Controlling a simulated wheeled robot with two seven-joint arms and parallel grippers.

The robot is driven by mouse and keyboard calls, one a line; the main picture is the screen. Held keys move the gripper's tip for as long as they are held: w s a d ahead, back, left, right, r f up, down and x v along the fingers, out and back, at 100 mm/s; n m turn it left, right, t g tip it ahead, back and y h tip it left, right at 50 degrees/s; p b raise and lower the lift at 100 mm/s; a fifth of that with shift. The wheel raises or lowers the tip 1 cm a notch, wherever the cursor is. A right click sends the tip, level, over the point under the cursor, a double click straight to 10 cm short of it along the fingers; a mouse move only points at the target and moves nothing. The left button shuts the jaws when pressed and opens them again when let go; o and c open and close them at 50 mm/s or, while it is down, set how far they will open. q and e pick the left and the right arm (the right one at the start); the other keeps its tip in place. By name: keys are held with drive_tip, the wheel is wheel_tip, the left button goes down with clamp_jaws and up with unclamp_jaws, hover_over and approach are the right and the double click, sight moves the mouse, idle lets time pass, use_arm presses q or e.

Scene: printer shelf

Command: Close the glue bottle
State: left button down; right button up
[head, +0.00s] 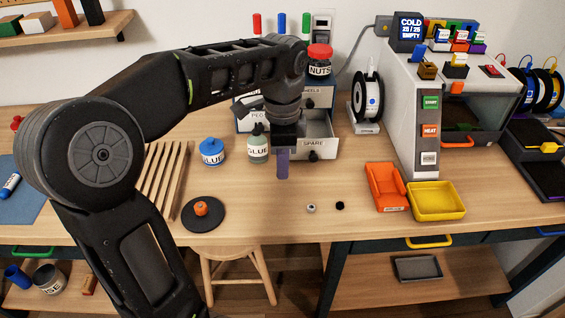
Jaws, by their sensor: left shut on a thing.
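The glue bottle (258,149) is a pale bottle with a dark green top and a GLUE label. It stands upright on the workbench, left of my left gripper. My left gripper (284,152) points down in front of the drawer unit and is shut on a slim purple bar, which hangs below its dark body above the bench. The picture does not show whether gripper and bottle touch. A small black round piece (340,205) lies on the bench to the right; I cannot tell if it is a cap. My right gripper is out of view.
A blue pot (211,153), a dark disc (203,214) with an orange knob and a slatted wooden rack (165,180) stand left. The open SPARE drawer (318,146) is behind. An orange holder (386,185) and yellow tray (437,201) stand right. The front middle is mostly clear.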

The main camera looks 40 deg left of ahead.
use_arm(q)
drive_tip(key=w+d+f+n, duration=0.2)
drive_tip(key=w+d+n, duration=0.1)
drive_tip(key=w+d+f+n, duration=0.2)
drive_tip(key=w+d+n, duration=0.1)
drive_tip(key=d, duration=0.1)
drive_tip(key=w+d+f+n, duration=0.2)
drive_tip(key=w+d+n, duration=0.2)
drive_tip(key=shift+d+f, duration=0.2)
drive_tip(key=shift+f, duration=0.1)
drive_tip(key=shift+w+d+f+n, duration=0.1)
drive_tip(key=shift+d+f+n, duration=0.05)
drive_tip(key=shift+d+n, duration=0.15)
